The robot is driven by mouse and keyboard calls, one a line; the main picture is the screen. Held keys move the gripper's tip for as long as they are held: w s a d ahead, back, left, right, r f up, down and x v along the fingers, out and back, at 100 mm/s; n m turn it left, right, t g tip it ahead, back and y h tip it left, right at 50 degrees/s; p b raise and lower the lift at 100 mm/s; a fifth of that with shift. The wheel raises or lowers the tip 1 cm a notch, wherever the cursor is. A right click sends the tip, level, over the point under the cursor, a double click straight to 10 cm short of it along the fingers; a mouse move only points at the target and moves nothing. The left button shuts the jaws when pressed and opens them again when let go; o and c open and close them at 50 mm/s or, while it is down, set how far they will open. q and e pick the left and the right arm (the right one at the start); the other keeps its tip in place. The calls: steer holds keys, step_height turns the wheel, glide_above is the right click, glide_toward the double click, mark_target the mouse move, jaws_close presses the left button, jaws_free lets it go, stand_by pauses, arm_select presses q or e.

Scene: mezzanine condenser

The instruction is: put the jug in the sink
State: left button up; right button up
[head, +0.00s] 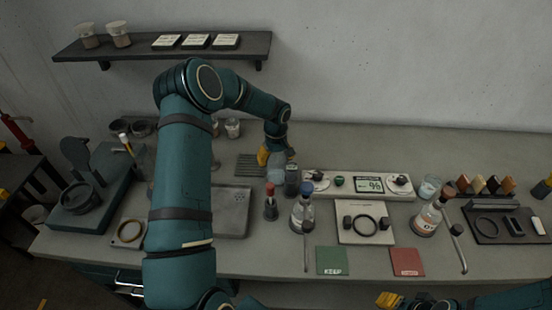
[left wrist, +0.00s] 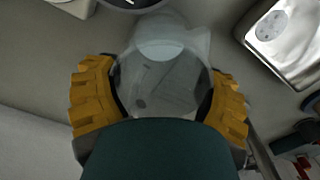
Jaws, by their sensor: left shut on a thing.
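The jug (left wrist: 165,85) is clear and see-through, and it sits between the yellow fingers of my left gripper (left wrist: 160,100) in the left wrist view. My left gripper is shut on it. In the head view my left gripper (head: 276,156) is over the back of the counter, and the jug (head: 277,173) shows faintly just below the fingers. The sink (head: 233,212) is a shallow grey metal basin left of the jug, partly hidden by my left arm; its drain end shows in the left wrist view (left wrist: 272,27). My right gripper (head: 388,299) is at the bottom edge, its fingers unclear.
A dark ribbed mat (head: 250,164) lies behind the sink. A red-topped dropper bottle (head: 271,205), a blue-capped bottle (head: 302,212) and a dark grey container (head: 292,180) stand close right of the sink. A wall shelf (head: 170,47) hangs above.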

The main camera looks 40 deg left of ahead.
arm_select(q)
steer(key=shift+f, duration=0.2)
steer(key=shift+f, duration=0.15)
steer(key=o, duration=1.1)
steer(key=shift+r, duration=0.2)
